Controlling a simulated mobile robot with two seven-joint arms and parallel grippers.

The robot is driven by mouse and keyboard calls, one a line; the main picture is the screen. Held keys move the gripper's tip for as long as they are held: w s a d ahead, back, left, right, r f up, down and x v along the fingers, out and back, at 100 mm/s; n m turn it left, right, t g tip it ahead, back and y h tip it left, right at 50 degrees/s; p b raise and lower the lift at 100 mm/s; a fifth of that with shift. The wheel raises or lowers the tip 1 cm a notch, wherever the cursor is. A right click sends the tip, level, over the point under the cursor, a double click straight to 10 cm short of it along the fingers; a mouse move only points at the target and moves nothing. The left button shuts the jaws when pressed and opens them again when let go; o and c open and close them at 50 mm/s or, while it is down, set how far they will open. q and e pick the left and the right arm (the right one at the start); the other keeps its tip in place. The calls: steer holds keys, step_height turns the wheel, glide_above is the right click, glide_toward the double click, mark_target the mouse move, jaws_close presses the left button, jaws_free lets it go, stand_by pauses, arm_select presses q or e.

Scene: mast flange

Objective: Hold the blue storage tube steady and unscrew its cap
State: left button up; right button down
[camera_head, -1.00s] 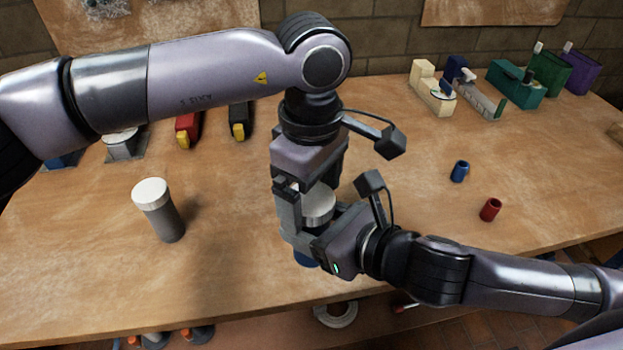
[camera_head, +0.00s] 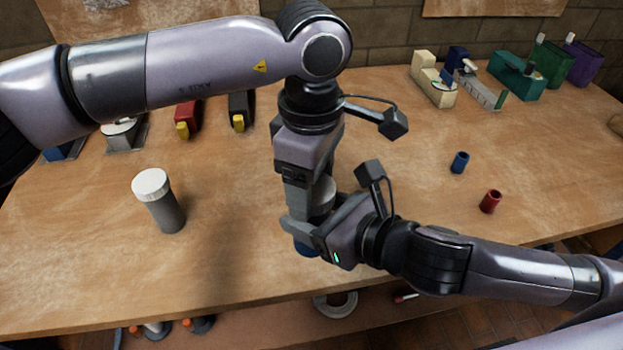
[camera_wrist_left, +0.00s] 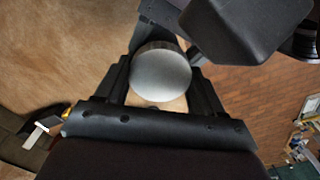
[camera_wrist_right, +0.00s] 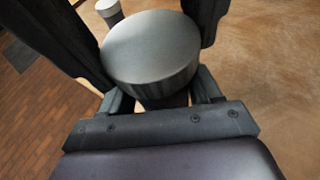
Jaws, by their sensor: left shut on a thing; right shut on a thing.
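The blue storage tube (camera_head: 305,249) stands near the front edge of the table, and only its blue lower end shows below my grippers. Its pale grey round cap (camera_head: 323,193) is partly hidden by fingers; its flat top shows in the left wrist view (camera_wrist_left: 160,73) and the right wrist view (camera_wrist_right: 150,46). My left gripper (camera_head: 310,200) comes from above and is shut on the cap, with a finger on each side. My right gripper (camera_head: 312,228) comes in from the right, lower down, and is shut on the tube's body. The cap's thread is hidden.
A grey tube with a white cap (camera_head: 158,200) stands to the left on the table (camera_head: 230,280). A small blue cylinder (camera_head: 460,162) and a red one (camera_head: 490,201) stand to the right. Several coloured tools and holders line the back. The table between them is mostly clear.

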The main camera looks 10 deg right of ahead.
arm_select(q)
steer(key=shift+r, duration=0.2)
arm_select(e)
steer(key=shift+s+a, duration=0.1)
arm_select(q)
steer(key=shift+w+r, duration=0.1)
steer(key=shift+r, duration=0.85)
